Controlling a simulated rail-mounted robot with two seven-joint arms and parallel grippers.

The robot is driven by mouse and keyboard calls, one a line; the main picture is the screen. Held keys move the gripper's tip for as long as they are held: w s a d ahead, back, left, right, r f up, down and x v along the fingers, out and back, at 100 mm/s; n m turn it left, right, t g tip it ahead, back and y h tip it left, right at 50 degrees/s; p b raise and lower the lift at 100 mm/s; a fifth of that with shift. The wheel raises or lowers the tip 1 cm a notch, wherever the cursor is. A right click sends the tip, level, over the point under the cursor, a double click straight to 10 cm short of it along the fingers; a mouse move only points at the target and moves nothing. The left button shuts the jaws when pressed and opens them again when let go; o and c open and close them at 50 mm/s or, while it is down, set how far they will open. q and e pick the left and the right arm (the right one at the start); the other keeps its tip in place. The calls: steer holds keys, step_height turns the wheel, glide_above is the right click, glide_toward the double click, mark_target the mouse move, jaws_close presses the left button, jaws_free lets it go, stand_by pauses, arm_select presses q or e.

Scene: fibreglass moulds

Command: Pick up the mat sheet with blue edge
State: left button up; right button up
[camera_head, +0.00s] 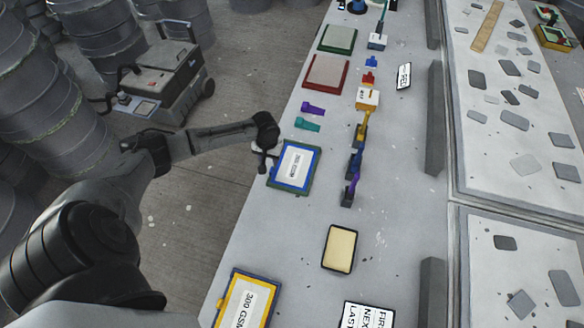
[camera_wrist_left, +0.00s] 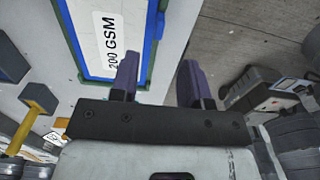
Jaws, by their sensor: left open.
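The mat sheet with blue edge (camera_head: 296,167) is white, labelled 200 GSM, and lies flat at the table's left edge with a green rim around it. It also shows at the upper left in the left wrist view (camera_wrist_left: 84,40). My left gripper (camera_head: 264,162) is open and empty at the sheet's left side. In the left wrist view, one finger of the gripper (camera_wrist_left: 160,82) overlaps the sheet's blue edge and the other is over the floor beyond the table. I cannot tell whether the fingers touch the sheet. My right gripper is not in view.
A yellow-edged 300 GSM sheet (camera_head: 246,299) lies nearer. Red (camera_head: 325,72) and green (camera_head: 338,39) trays lie farther back. Purple (camera_head: 312,108) and teal (camera_head: 307,125) tools lie behind the sheet. A tool row (camera_head: 357,150) and cream block (camera_head: 339,248) are to its right.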

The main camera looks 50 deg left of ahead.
mark_target(270, 172)
arm_select(q)
steer(key=shift+f, duration=1.5)
steer(key=shift+s+d+f, duration=0.1)
steer(key=shift+f, duration=1.2)
steer(key=shift+s+d+f, duration=0.1)
steer(key=shift+f, duration=1.2)
steer(key=shift+c, duration=0.2)
jaws_close()
